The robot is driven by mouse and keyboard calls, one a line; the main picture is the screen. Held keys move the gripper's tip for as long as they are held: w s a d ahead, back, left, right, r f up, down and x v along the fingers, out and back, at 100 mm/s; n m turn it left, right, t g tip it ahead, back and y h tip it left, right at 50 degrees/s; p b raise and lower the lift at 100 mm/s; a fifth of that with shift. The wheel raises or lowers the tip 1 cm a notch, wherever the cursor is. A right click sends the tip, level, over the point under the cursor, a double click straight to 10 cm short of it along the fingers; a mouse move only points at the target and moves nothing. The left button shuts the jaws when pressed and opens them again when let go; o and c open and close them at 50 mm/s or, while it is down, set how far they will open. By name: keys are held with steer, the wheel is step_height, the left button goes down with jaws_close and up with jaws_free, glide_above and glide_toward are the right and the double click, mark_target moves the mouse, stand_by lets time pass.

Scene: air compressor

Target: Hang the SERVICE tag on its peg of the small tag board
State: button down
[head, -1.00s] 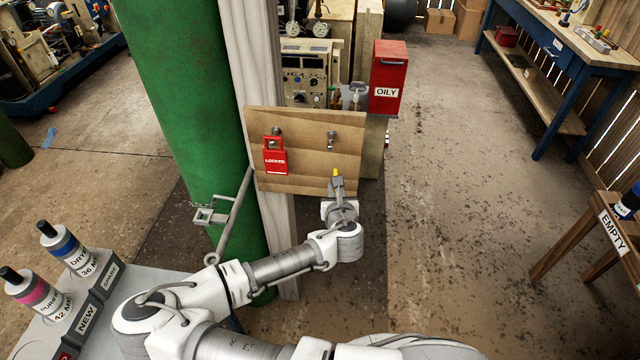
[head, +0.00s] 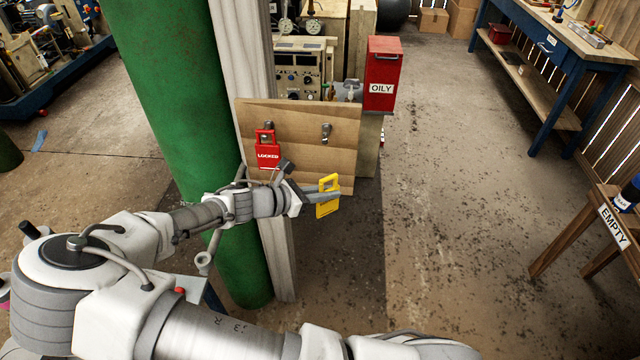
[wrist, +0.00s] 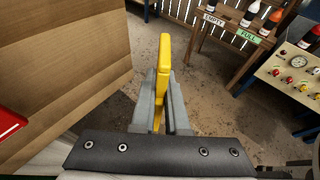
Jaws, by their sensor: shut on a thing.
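The small wooden tag board (head: 300,175) is fixed on a post in the head view. A red LOCKED tag (head: 268,156) hangs on its left peg. Its right peg (head: 326,130) is bare. My gripper (head: 322,198) is shut on a yellow tag (head: 327,183), held in front of the board's lower right part, below the bare peg. No lettering on the yellow tag can be read. In the wrist view the yellow tag (wrist: 162,75) stands edge-on between the two fingers, with the board (wrist: 65,65) to the left and a gap between them.
A green cylinder (head: 170,90) stands left of the post. A red OILY box (head: 382,75) is just behind the board at the right. A wooden stand with an EMPTY label (head: 612,225) is at the far right. The floor right of the board is clear.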

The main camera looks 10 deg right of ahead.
mark_target(320, 180)
steer(key=s+r+m+g, duration=0.1)
steer(key=r, duration=0.1)
steer(key=s+a+r+g, duration=0.1)
steer(key=r, duration=0.1)
steer(key=a+r+m+g, duration=0.1)
steer(key=r, duration=0.2)
steer(key=shift+s+a+m+h+b, duration=0.2)
steer(key=shift+s+m+h+b, duration=0.1)
steer(key=shift+s+h+b, duration=0.1)
steer(key=shift+r+p, duration=0.15)
steer(key=shift+p, duration=0.5)
steer(key=shift+w, duration=0.2)
steer(key=shift+w+d+f, duration=0.1)
steer(key=shift+w+d, duration=0.5)
steer(key=shift+w, duration=1.2)
steer(key=shift+w+d+f, duration=0.15)
steer(key=shift+w+d, duration=0.45)
steer(key=shift+w, duration=1.25)
steer(key=shift+w+d+f, duration=0.1)
steer(key=shift+w+d, duration=0.5)
steer(key=shift+w, duration=1.2)
steer(key=shift+p, duration=0.3)
steer(key=shift+f, duration=0.5)
